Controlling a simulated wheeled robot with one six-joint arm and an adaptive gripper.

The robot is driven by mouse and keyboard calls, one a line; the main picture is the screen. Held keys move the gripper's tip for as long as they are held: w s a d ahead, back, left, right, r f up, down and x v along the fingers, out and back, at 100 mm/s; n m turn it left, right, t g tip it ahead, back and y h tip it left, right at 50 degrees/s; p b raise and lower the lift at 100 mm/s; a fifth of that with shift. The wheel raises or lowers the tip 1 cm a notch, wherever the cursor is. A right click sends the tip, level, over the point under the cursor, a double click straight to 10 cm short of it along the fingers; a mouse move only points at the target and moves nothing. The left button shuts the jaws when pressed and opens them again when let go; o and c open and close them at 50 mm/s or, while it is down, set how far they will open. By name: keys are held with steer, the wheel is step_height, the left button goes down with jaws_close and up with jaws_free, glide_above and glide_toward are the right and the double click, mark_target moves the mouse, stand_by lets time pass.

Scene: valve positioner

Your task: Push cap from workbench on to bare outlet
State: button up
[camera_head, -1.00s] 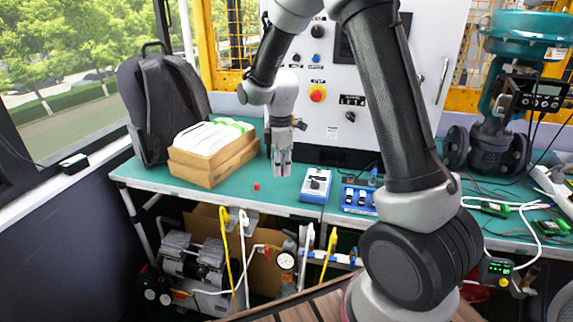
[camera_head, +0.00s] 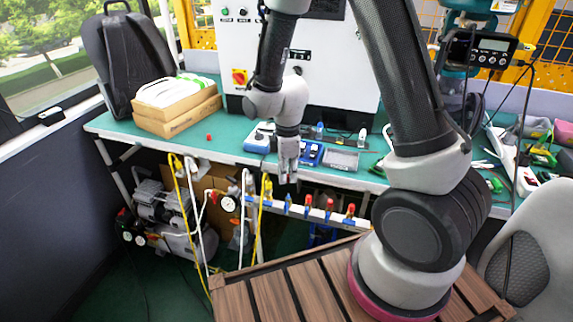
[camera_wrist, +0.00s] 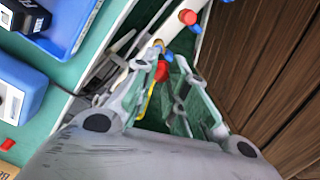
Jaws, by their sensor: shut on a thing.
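My gripper (camera_head: 288,180) is in front of the workbench's front edge, just above the outlet row in the head view. In the wrist view its fingers (camera_wrist: 163,78) are closed around a small red cap (camera_wrist: 161,70) at their tips. A brass-coloured outlet end (camera_wrist: 158,43) without red on it shows just beyond the cap, on the white pipe (camera_wrist: 138,72), near a blue handle (camera_wrist: 168,55). Whether cap and outlet touch cannot be told. Another small red cap (camera_head: 208,137) lies on the green workbench (camera_head: 228,140).
Red-capped outlets (camera_head: 330,205) with blue handles stand along the pipe to the right; one shows in the wrist view (camera_wrist: 188,17). A blue-grey box (camera_head: 260,138) and blue tray (camera_head: 310,154) stand near the bench edge. Yellow and white hoses (camera_head: 262,215) hang left of my gripper.

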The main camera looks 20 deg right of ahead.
mark_target(288, 196)
steer(key=shift+d+f, duration=0.1)
steer(key=shift+d, duration=0.1)
steer(key=shift+w+a+f, duration=0.1)
steer(key=shift+w, duration=0.05)
steer(key=shift+f+m, duration=0.2)
steer(key=shift+m, duration=0.1)
steer(key=shift+f, duration=2.35)
steer(key=shift+f, duration=0.8)
steer(key=o, duration=0.7)
steer(key=shift+o, duration=0.2)
steer(key=shift+r, duration=0.1)
